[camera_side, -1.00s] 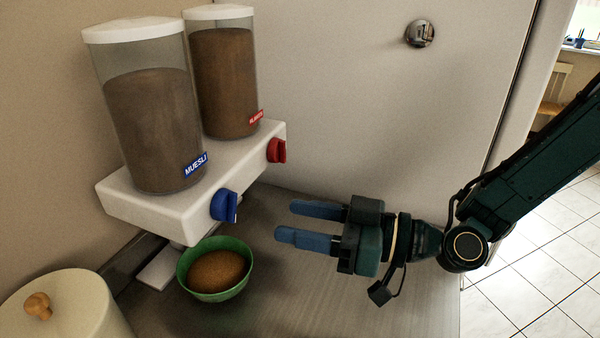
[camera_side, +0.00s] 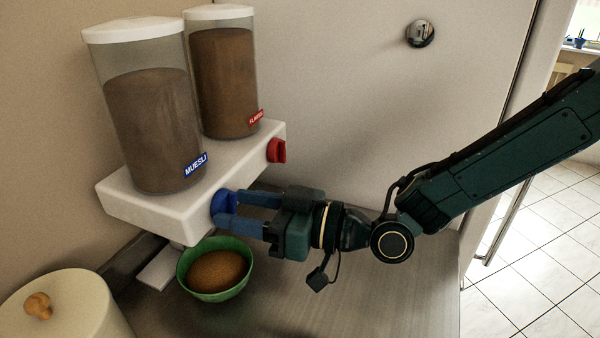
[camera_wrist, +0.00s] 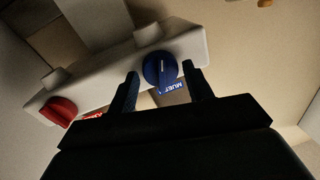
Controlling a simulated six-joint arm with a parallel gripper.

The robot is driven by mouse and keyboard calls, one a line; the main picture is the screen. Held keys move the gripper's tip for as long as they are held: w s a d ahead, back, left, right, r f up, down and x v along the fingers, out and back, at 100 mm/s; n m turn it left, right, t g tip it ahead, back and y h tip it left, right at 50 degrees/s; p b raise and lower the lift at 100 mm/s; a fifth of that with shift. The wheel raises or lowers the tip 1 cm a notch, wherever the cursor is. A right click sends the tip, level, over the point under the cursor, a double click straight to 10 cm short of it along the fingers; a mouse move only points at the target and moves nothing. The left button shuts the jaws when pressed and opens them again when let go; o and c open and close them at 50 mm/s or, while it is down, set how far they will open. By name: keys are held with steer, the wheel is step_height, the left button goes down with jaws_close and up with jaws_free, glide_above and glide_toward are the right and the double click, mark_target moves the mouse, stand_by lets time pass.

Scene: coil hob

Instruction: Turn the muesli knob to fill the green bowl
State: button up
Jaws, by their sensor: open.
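The muesli dispenser (camera_side: 150,125) has a blue label and a blue knob (camera_side: 222,203) on the front of its white base. In the wrist view the blue knob (camera_wrist: 160,69) sits between the fingers, with a gap visible on each side. My gripper (camera_side: 232,211) is open, its blue fingers reaching to either side of the knob and partly hiding it in the side view. It also shows in the wrist view (camera_wrist: 162,82). The green bowl (camera_side: 236,291) stands below the base and holds a brown mound of muesli (camera_side: 217,270).
A second dispenser (camera_side: 223,85) with a red label and a red knob (camera_side: 277,151) stands behind the muesli one. A cream canister with a wooden knob (camera_side: 75,310) is at the lower left. The worktop (camera_side: 370,300) right of the bowl is clear.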

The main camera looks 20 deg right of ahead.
steer(key=shift+w+a, duration=0.1)
steer(key=shift+a, duration=0.1)
steer(key=shift+c, duration=0.4)
steer(key=c, duration=0.6)
steer(key=shift+n, duration=1.8)
steer(key=o, duration=0.7)
steer(key=shift+d, duration=0.15)
